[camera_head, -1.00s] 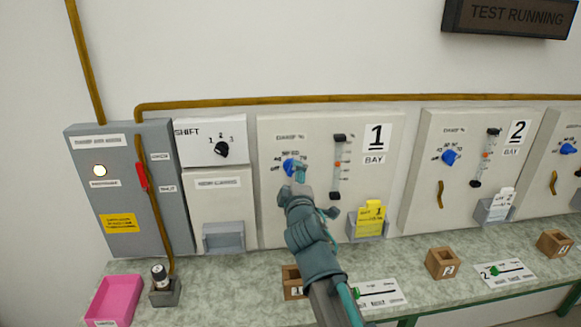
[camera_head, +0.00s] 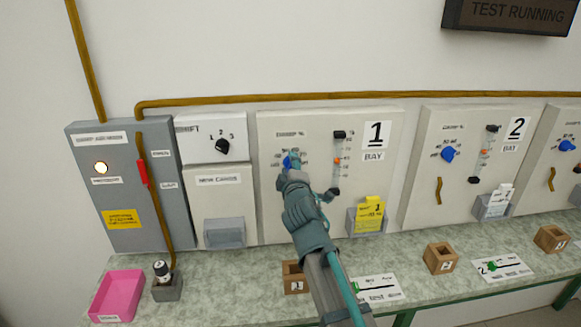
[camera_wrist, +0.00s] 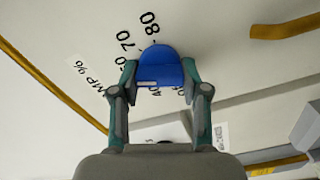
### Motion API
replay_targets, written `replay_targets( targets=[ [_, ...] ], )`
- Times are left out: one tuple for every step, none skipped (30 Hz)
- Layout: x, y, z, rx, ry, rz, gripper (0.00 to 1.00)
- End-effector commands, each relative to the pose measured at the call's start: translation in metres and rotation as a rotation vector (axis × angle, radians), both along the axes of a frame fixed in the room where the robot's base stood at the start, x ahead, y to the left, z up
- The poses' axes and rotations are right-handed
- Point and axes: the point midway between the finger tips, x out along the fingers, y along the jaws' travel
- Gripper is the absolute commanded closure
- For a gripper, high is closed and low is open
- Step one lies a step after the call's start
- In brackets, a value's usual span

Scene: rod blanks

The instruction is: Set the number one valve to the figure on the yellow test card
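The number one valve is a blue knob (camera_head: 287,161) on the bay 1 panel (camera_head: 268,215), partly hidden by my gripper in the head view. In the wrist view the blue knob (camera_wrist: 160,66) sits between my two fingertips, which touch its sides. Dial figures such as 70 and 80 show beyond it. My gripper (camera_head: 291,168) is shut on the knob. The yellow test card (camera_head: 369,214) stands in a grey holder under the BAY 1 sign; its figure is too small to read. The bay 1 gauge (camera_head: 337,160) has an orange marker around mid-height.
A grey box (camera_head: 80,180) with a lit lamp and red lever is at left, beside the shift dial (camera_head: 222,147). Bay 2 (camera_head: 415,200) is at right. A pink tray (camera_head: 118,296), wooden blocks (camera_head: 440,259) and slider cards (camera_head: 376,289) lie on the counter.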

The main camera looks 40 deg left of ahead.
Motion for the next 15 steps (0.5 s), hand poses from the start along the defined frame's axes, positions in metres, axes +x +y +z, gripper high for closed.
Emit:
replay_targets(
  targets=[
    [0.0000, 0.0000, 0.0000, 0.000, 0.000, 0.000, 0.81],
    [0.0000, 0.0000, 0.0000, 0.000, 0.000, 0.000, 0.86],
    [0.0000, 0.0000, 0.0000, 0.000, 0.000, 0.000, 0.90],
    [0.0000, 0.0000, 0.0000, 0.000, 0.000, 0.000, 0.90],
    [0.0000, 0.0000, -0.0001, 0.001, 0.001, 0.000, 0.90],
    [0.0000, 0.0000, -0.0003, 0.002, 0.002, 0.000, 0.90],
    [0.0000, 0.0000, -0.0004, 0.004, 0.004, 0.000, 0.90],
    [0.0000, 0.0000, -0.0006, 0.006, 0.006, 0.000, 0.90],
    [0.0001, 0.0000, -0.0011, 0.011, 0.011, 0.000, 0.90],
    [0.0001, 0.0001, -0.0014, 0.016, 0.016, 0.000, 0.90],
    [0.0001, 0.0001, -0.0017, 0.021, 0.021, 0.000, 0.90],
    [0.0001, 0.0001, -0.0023, 0.030, 0.030, 0.000, 0.90],
    [0.0002, 0.0001, -0.0027, 0.038, 0.039, -0.001, 0.90],
    [0.0003, 0.0001, -0.0029, 0.046, 0.047, -0.001, 0.90],
    [0.0003, 0.0001, -0.0031, 0.061, 0.061, 0.000, 0.90]
  ],
)
